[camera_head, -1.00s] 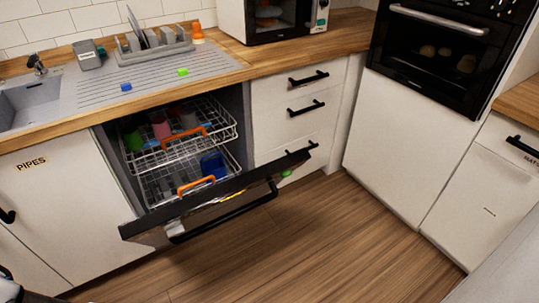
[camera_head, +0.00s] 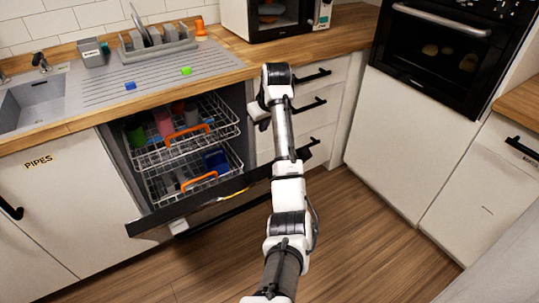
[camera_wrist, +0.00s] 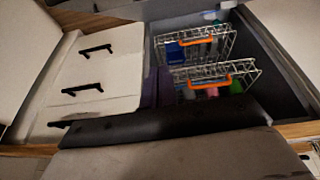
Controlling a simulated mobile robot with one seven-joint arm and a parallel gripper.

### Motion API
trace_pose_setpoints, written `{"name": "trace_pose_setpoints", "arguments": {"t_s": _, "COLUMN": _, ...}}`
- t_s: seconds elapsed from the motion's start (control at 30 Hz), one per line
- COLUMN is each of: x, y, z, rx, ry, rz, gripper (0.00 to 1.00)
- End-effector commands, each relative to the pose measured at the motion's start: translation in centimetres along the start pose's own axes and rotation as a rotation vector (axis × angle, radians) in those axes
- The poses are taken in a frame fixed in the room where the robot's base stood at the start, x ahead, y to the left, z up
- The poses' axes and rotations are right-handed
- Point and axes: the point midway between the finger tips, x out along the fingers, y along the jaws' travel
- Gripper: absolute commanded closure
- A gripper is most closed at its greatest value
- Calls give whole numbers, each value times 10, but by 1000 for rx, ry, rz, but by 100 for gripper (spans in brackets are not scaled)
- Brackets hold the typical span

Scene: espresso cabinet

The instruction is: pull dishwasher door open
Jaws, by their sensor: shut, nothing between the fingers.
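The dishwasher door (camera_head: 163,218) is partly open in the head view, tilted out from the cabinet. Its black bar handle (camera_head: 215,216) runs along its front, and my arm crosses in front of its right part. Two wire racks show inside; the upper rack (camera_head: 190,143) and lower rack (camera_head: 195,182) have orange handles. My gripper (camera_head: 263,124) is small and dark in the head view, shut and empty, above the door's right side by the drawers. It appears apart from the door and handle. In the wrist view the lower rack (camera_wrist: 193,47) shows upside down.
Drawers with black handles (camera_head: 311,106) stand right of the dishwasher, close to my arm. A wooden countertop (camera_head: 90,122) runs above. An oven (camera_head: 435,55) is at the right. The wooden floor (camera_head: 365,230) is clear. Dark and grey shapes block the lower wrist view.

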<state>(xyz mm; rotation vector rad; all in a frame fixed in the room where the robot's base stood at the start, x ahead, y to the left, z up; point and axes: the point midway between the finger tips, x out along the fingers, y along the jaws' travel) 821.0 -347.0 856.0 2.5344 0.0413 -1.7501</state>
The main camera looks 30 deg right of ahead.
Motion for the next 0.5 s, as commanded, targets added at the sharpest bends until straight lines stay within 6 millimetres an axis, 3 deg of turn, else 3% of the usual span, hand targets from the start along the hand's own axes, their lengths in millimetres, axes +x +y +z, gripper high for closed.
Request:
{"name": "trace_pose_setpoints", "arguments": {"t_s": 0.1, "x": -2, "y": 17, "z": 21, "rx": 30, "ry": -55, "rz": -24, "gripper": 100}}
{"name": "trace_pose_setpoints", "arguments": {"t_s": 0.23, "x": 8, "y": 18, "z": 25, "rx": 35, "ry": -66, "rz": -31, "gripper": 100}}
{"name": "trace_pose_setpoints", "arguments": {"t_s": 0.5, "x": 58, "y": 16, "z": 28, "rx": 35, "ry": -66, "rz": -30, "gripper": 100}}
